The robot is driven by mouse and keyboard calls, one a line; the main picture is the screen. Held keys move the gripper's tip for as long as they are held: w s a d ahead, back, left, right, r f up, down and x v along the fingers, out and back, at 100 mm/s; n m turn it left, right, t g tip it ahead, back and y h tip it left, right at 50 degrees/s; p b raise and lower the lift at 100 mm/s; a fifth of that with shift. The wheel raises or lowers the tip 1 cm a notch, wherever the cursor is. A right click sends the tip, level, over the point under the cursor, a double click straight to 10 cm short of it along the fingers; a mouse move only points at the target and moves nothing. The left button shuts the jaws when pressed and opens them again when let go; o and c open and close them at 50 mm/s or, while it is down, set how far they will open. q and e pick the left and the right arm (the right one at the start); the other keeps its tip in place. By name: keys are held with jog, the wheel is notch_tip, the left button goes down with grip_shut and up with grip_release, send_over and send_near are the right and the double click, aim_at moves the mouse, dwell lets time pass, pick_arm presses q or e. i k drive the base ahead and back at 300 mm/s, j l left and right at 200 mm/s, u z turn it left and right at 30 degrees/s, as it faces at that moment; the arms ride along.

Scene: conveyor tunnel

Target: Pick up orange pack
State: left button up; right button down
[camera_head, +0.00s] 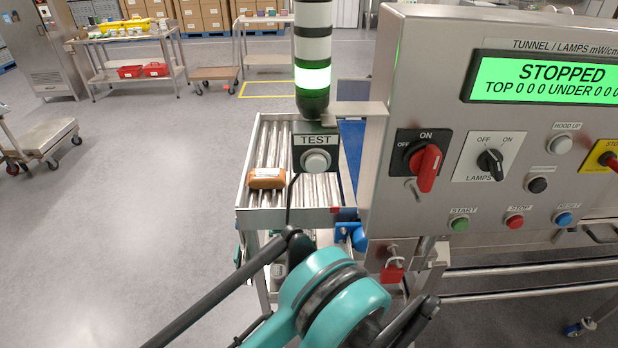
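The orange pack (267,178) is a small, brownish-orange block with rounded edges and a pale label patch at its left end. It lies on the roller conveyor (241,199), near the front left corner of the rollers. Nothing touches it from above. Teal and dark parts of my own body fill the lower middle, in front of the conveyor and apart from the pack. I cannot make out either gripper's fingertips in this view.
The control panel (412,100) stands close on the right, its display reading STOPPED. A TEST button box (316,151) and a lit green signal tower (313,75) rise beside the pack, covering some rollers. The floor (130,220) at left is clear. Carts stand farther back.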

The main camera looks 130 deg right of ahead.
aim_at(258, 179)
jog(key=z, duration=4.05)
